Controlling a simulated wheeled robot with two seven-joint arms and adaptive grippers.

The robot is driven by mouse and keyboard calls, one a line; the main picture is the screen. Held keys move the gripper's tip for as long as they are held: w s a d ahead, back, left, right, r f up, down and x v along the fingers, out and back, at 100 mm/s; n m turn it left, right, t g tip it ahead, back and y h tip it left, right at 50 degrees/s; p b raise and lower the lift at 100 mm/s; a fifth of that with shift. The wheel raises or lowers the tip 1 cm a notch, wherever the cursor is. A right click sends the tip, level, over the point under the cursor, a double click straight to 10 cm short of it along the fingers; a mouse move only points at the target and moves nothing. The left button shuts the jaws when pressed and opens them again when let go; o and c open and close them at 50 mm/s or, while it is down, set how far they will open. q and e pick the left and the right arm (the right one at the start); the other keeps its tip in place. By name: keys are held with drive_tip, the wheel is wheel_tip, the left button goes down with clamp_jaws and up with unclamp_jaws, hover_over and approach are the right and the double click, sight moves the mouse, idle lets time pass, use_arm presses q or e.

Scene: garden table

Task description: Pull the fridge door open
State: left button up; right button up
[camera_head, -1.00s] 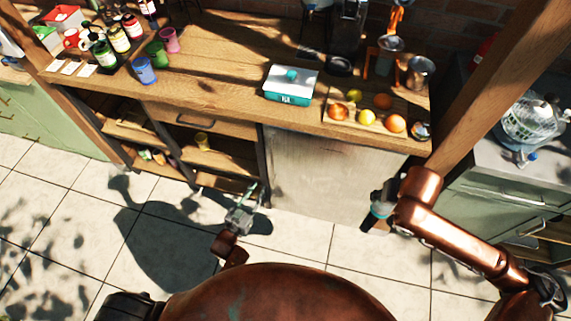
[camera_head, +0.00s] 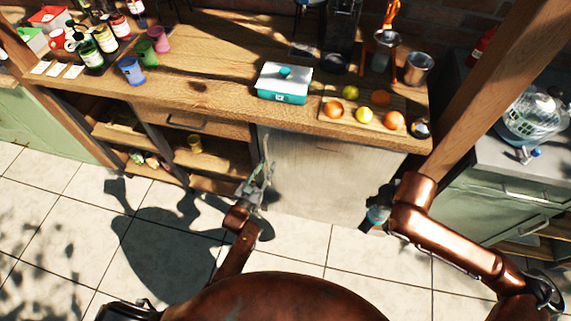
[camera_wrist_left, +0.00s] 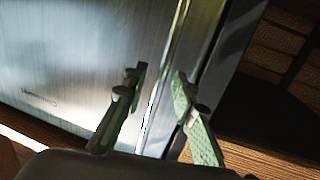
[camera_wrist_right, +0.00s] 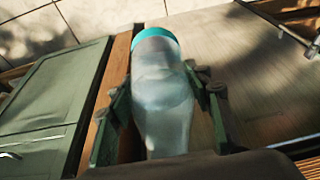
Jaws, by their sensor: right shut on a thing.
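The fridge door (camera_head: 320,175) is a brushed-metal panel under the wooden counter and looks closed. My left gripper (camera_head: 262,178) is at its left edge. In the left wrist view, the fingers of my left gripper (camera_wrist_left: 160,77) are apart, with a bright upright metal strip (camera_wrist_left: 184,42) at the door edge running between them; I cannot tell if they touch it. The door face (camera_wrist_left: 75,70) fills the left of that view. My right gripper (camera_wrist_right: 163,85) is shut on a clear bottle with a teal end (camera_wrist_right: 155,34), low by the door's right side.
The counter (camera_head: 215,60) holds a teal-and-white box (camera_head: 284,83), a fruit board (camera_head: 333,127), cups and bottles. Open shelves (camera_head: 215,160) stand left of the fridge. A wooden post (camera_head: 480,95) and green cabinet (camera_head: 500,195) stand right. The tiled floor is clear.

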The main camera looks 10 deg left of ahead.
use_arm(q)
drive_tip(key=shift+w+d, duration=0.1)
drive_tip(key=shift+w, duration=0.3)
clamp_jaws()
idle(0.5)
